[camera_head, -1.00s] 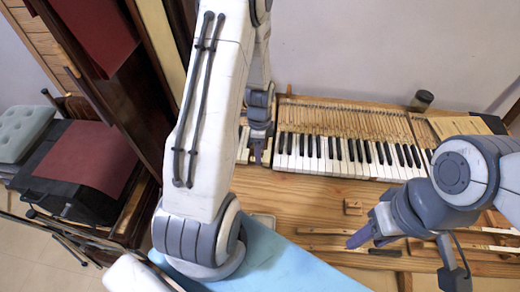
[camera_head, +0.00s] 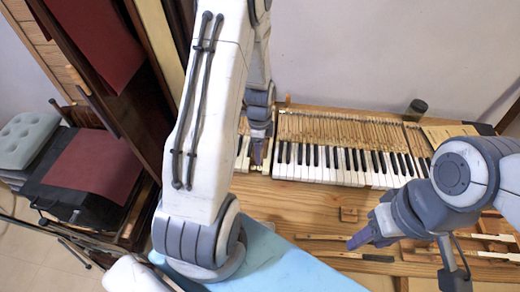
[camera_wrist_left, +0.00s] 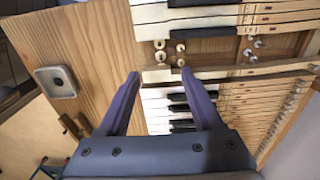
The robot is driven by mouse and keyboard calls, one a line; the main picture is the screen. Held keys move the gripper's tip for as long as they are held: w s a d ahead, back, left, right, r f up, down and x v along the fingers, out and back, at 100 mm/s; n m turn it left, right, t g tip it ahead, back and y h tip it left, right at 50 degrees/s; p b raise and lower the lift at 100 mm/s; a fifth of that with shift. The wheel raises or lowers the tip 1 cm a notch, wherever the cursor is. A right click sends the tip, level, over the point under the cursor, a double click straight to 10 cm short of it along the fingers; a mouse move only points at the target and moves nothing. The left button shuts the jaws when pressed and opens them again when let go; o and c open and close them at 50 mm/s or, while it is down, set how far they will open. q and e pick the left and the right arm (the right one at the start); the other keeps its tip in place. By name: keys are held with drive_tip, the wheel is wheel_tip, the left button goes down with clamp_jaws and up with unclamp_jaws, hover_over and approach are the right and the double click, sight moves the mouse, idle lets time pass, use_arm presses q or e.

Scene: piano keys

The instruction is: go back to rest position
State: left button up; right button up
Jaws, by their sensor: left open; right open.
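My left gripper (camera_head: 257,152) is at the left end of the piano keyboard (camera_head: 345,164) in the head view, pointing down. In the left wrist view its two purple fingers (camera_wrist_left: 160,85) are apart with nothing held between them, over the left part of the keys near a gap in the key row. My right gripper (camera_head: 355,241) is at the right, above the wooden bench top in front of the keys. It is open, though its fingers overlap in the head view, and I see nothing held in it.
The wooden bench (camera_head: 300,205) carries the keyboard. A dark jar (camera_head: 416,109) stands behind. A dark red-brown cabinet (camera_head: 125,115) and a stool (camera_head: 28,140) are at the left.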

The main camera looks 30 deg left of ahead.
idle(0.7)
use_arm(q)
drive_tip(key=s+d+r+n, duration=0.1)
drive_tip(key=s+d+r, duration=0.1)
drive_tip(key=d+r, duration=0.5)
drive_tip(key=s+d+r+n, duration=0.15)
drive_tip(key=d+r, duration=0.35)
drive_tip(key=d, duration=0.5)
drive_tip(key=s+d+r+n, duration=0.1)
drive_tip(key=s+d+r, duration=0.1)
drive_tip(key=s, duration=0.3)
drive_tip(key=s+d+r+n, duration=0.1)
drive_tip(key=s+d+r, duration=0.2)
drive_tip(key=s, duration=0.2)
drive_tip(key=s+d+r+n+h, duration=0.1)
drive_tip(key=s+d+r, duration=0.2)
drive_tip(key=s, duration=0.2)
drive_tip(key=shift+s, duration=0.35)
